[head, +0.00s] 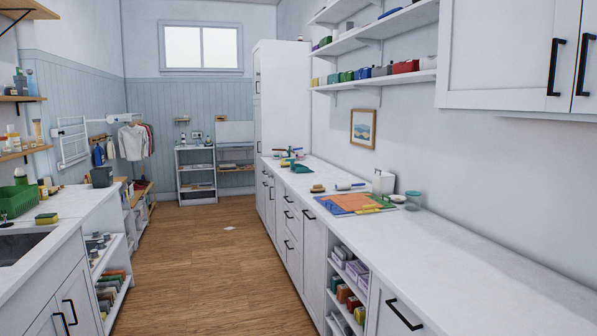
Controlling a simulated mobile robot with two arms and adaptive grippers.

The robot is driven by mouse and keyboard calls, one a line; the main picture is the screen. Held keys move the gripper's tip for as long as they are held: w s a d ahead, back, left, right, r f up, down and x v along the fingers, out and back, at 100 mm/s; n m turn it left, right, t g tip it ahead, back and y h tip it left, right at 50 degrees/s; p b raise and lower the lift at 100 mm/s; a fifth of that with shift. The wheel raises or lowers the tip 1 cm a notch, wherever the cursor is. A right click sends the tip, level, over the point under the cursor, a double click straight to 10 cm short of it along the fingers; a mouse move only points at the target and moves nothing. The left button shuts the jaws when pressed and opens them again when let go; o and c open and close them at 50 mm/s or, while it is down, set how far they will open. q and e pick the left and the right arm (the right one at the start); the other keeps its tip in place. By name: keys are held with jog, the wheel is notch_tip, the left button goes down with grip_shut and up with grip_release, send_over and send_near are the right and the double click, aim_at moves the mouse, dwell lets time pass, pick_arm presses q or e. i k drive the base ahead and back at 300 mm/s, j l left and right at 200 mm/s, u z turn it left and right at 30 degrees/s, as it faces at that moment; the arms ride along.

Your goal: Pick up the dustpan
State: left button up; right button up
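I cannot make out a dustpan for certain. A small flat green item (303,169) lies on the far part of the right counter, among other small things; it is too small to tell whether it is a dustpan. A small whitish flat thing (229,228) lies on the wooden floor in the aisle, and I cannot tell what it is. Neither of my grippers is in view.
A long white counter (440,237) with cabinets runs along the right; a colourful mat (350,203) lies on it. A sink counter (75,203) and open shelves line the left. A shelf unit (196,176) stands at the back. The wooden floor (215,275) between is mostly clear.

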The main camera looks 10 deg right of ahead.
aim_at(299, 165)
jog(key=i+l, duration=0.25)
jog(key=i, duration=0.15)
jog(key=i+l+z, duration=0.1)
jog(key=i+l, duration=0.2)
jog(key=i+j+u, duration=0.1)
jog(key=i+u, duration=0.2)
jog(key=i, duration=0.7)
jog(key=i+l+u, duration=0.25)
jog(key=i, duration=0.7)
jog(key=i+z, duration=0.1)
jog(key=i, duration=0.8)
jog(key=i+j+z, duration=0.1)
jog(key=i, duration=0.85)
jog(key=i+j+z, duration=0.1)
jog(key=i+z, duration=0.25)
jog(key=i, duration=0.25)
jog(key=i+j+z, duration=0.4)
jog(key=i, duration=0.2)
jog(key=i+j+z, duration=0.35)
jog(key=i, duration=0.2)
